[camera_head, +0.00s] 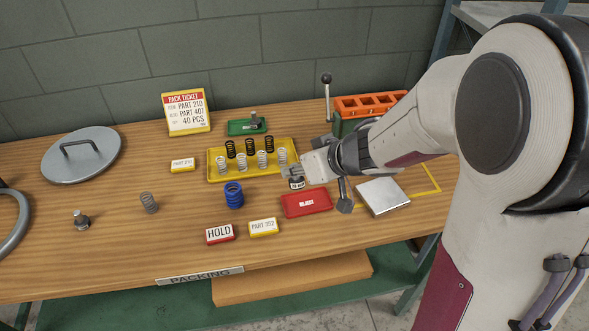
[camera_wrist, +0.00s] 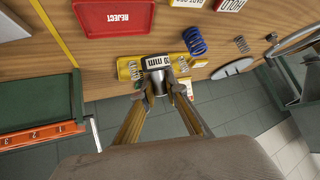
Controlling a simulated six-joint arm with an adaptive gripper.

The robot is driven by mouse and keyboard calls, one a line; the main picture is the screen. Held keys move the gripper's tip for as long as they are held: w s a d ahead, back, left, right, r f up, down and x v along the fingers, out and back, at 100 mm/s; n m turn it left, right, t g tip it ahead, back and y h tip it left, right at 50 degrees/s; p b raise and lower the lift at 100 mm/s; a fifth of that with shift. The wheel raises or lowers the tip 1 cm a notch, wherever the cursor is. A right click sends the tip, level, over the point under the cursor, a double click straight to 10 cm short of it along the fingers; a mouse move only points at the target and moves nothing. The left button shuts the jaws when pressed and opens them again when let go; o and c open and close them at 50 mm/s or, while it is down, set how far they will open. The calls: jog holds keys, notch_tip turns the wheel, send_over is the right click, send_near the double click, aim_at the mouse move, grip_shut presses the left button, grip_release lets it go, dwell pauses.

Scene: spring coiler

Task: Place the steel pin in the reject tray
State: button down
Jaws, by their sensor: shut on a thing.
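My gripper (camera_head: 310,174) is shut on a short steel cylinder, which I take to be the steel pin (camera_head: 297,183). It has a white label reading "20 mm". In the wrist view the steel pin (camera_wrist: 158,83) sits between the two fingertips of my gripper (camera_wrist: 160,95). The red reject tray (camera_head: 306,204) lies on the bench just in front of and slightly right of the pin. Its visible floor is empty. The reject tray also shows in the wrist view (camera_wrist: 113,20), apart from the held pin.
A yellow tray (camera_head: 214,177) with several black and grey springs lies behind left. A blue spring (camera_head: 234,195) and a HOLD sign (camera_head: 220,233) stand left of the reject tray. A metal block (camera_head: 382,196) lies right. A lever (camera_head: 326,95) and orange bin (camera_head: 368,103) rise behind.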

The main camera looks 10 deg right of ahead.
jog(key=shift+d, duration=0.2)
dwell(0.6)
jog(key=shift+d+f+t, duration=0.3)
jog(key=shift+d, duration=0.15)
jog(key=shift+t, duration=0.9)
jog(key=d+f, duration=0.4)
jog(key=d, duration=0.1)
jog(key=shift+w+d+f, duration=0.15)
jog(key=shift+d+f, duration=0.1)
jog(key=shift+f, duration=0.15)
jog(key=shift+w+n+y, duration=0.1)
jog(key=shift+n+y, duration=0.4)
jog(key=shift+w+a+r+n+y, duration=0.2)
jog(key=shift+r+n+y, duration=0.2)
jog(key=shift+n+y, duration=0.25)
jog(key=a+r+n+y, duration=0.2)
jog(key=r, duration=0.1)
jog(key=a+r+n+g+y, duration=0.1)
jog(key=shift+w+r, duration=0.1)
jog(key=shift+r, duration=0.25)
